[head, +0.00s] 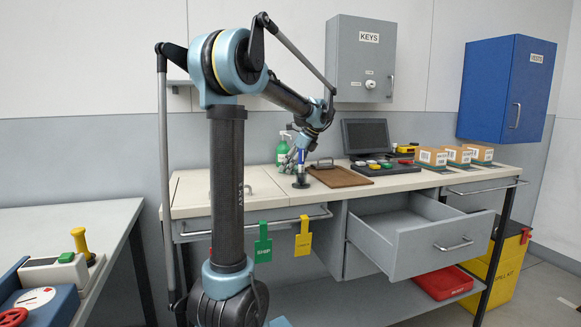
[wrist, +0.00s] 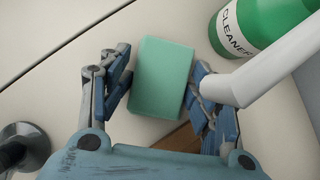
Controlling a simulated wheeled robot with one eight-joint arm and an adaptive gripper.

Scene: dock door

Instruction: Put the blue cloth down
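I see no blue cloth in either view. In the wrist view a pale green block (wrist: 161,78), like a sponge, sits between the two blue-grey fingers of my gripper (wrist: 162,90). The block is turned slightly against the fingers. In the head view my gripper (head: 294,160) is low over the back of the cream bench (head: 205,193), left of the brown clipboard (head: 338,177). The block cannot be made out there.
A green cleaner bottle (head: 282,148) stands close behind my gripper; its white nozzle (wrist: 270,75) reaches near the right finger. A dark round-based stand (head: 301,183) is just in front. A monitor (head: 366,137) and boxes (head: 432,157) stand right. A drawer (head: 430,245) is open below.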

